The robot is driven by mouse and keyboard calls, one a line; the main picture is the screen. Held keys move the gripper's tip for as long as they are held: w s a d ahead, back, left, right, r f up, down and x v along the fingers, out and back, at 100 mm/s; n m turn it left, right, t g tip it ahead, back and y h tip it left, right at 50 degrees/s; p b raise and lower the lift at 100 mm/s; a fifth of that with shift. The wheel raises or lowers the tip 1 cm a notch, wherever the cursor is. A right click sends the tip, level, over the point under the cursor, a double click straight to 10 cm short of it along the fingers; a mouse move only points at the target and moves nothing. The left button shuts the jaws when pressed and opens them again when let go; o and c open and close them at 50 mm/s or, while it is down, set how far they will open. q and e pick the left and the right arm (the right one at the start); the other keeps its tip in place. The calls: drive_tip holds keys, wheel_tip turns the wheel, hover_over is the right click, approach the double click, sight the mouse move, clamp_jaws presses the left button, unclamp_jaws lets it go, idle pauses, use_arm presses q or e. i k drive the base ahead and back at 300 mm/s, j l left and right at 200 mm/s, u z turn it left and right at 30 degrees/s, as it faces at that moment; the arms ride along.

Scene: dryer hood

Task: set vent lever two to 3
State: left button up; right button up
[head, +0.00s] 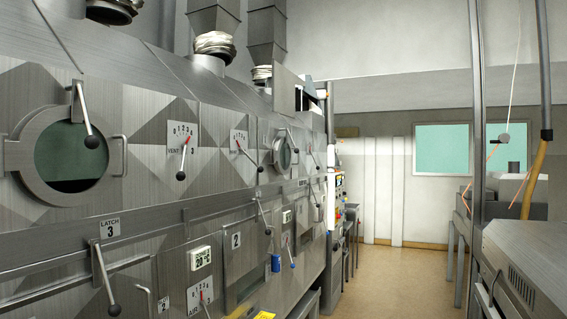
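The steel dryer hood (110,165) fills the left of the head view. A white dial plate marked VENT (172,134) has a scale starting 0, 1, 2, 3; its lever (183,160) hangs down with a black knob, and a red pointer tip shows at the upper right of the scale. A similar dial plate (239,136) stands farther along the hood; its lever (250,157) slants down to the right to a black knob, and its numbers are too small to read. I cannot tell which lever is number two. Neither gripper is in view.
A round window (72,155) with a lever handle is at the near left. Below are a LATCH 3 plate (110,228), its lever (102,270), a 20 °C display (200,258) and an AIR dial (200,297). A grey machine (525,265) stands right. The floor (395,285) between is clear.

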sight(260, 169)
drive_tip(key=i+l, duration=0.35)
drive_tip(key=i+l+u, duration=0.85)
drive_tip(key=l, duration=0.15)
drive_tip(key=k+u, duration=0.1)
drive_tip(key=u, duration=0.3)
